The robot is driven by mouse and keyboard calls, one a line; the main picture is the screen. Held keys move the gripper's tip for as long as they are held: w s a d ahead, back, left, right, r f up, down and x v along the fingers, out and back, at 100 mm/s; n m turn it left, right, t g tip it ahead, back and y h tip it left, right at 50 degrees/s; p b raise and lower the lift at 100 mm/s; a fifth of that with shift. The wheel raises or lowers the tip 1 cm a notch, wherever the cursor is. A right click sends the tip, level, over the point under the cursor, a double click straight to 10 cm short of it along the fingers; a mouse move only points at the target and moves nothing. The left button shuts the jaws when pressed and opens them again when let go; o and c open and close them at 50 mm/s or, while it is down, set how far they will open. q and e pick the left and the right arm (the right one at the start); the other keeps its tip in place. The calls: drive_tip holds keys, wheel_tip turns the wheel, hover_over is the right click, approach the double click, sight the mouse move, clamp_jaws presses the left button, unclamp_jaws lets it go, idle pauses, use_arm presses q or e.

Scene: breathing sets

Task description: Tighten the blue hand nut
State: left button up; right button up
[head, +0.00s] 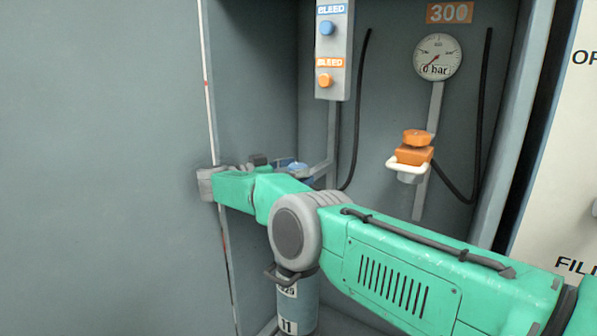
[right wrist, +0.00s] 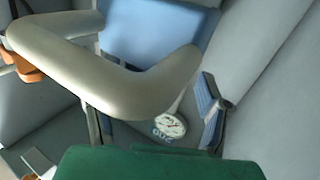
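The blue hand nut (head: 297,167) shows low in the cabinet in the head view, mostly hidden behind my right arm. My right gripper (head: 262,162) is a small dark shape just left of it; its fingers are not clear. In the right wrist view, a pale U-shaped bar (right wrist: 110,85) crosses close in front of a large blue block (right wrist: 160,30). I cannot tell whether the gripper touches the nut. My left gripper is not in view.
An orange hand nut and block (head: 414,154) sit on a white yoke at right. Above it is a pressure gauge (head: 438,57). A bleed panel (head: 334,48) and black hoses hang at the back. A cylinder (head: 297,302) stands below my arm. The left wall is bare.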

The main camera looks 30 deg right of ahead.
sight(294, 164)
drive_tip(key=shift+f, duration=0.1)
drive_tip(key=shift+s, duration=0.1)
drive_tip(key=shift+d+r, duration=0.1)
drive_tip(key=shift+r, duration=0.15)
drive_tip(key=r, duration=0.9)
drive_tip(key=shift+a+r, duration=0.25)
drive_tip(key=shift+a, duration=0.05)
drive_tip(key=shift+d, duration=0.1)
